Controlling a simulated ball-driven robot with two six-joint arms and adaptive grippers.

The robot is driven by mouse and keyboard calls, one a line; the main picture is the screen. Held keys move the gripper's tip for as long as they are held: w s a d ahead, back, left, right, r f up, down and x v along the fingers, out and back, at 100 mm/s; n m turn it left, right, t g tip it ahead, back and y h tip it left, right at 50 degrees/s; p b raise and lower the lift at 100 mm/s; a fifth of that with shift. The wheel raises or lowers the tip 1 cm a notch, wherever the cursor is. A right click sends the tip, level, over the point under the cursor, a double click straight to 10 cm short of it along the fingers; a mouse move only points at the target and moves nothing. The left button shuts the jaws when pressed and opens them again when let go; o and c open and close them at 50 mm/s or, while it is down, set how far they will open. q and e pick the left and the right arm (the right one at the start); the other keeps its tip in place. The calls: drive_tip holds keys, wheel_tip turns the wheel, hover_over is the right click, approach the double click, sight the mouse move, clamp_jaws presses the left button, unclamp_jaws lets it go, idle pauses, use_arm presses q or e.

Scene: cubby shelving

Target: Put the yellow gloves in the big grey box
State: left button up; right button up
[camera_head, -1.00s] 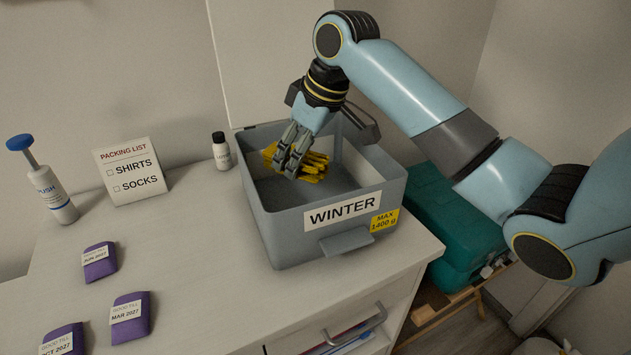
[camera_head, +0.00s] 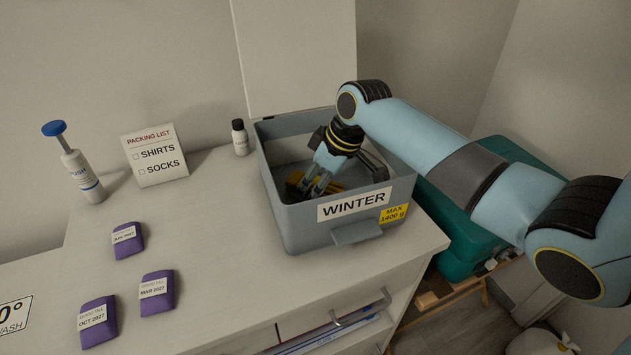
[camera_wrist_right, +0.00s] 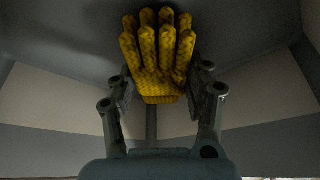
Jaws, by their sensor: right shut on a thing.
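The big grey box (camera_head: 293,222) with the label "WINTER" stands open on the white top. The yellow gloves (camera_head: 297,182) are down inside it, partly hidden by my gripper and the front wall. My right gripper (camera_head: 310,188) reaches down into the box and is shut on the gloves. In the right wrist view the knitted yellow gloves (camera_wrist_right: 158,60) sit between the two fingers, finger ends pointing away. I cannot tell whether the gloves touch the box floor. My left gripper is in neither view.
A white bottle (camera_head: 240,138), a packing list card (camera_head: 154,157) and a blue-topped pump bottle (camera_head: 83,176) stand to the left. Several purple packets (camera_head: 157,291) lie at front left. A teal case (camera_head: 466,240) is right of the box.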

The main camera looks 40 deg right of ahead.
drive_tip(key=o, duration=1.2)
drive_tip(key=shift+c, duration=0.2)
drive_tip(key=v, duration=1.2)
drive_tip(key=shift+r+p, duration=0.15)
drive_tip(key=shift+p, duration=0.2)
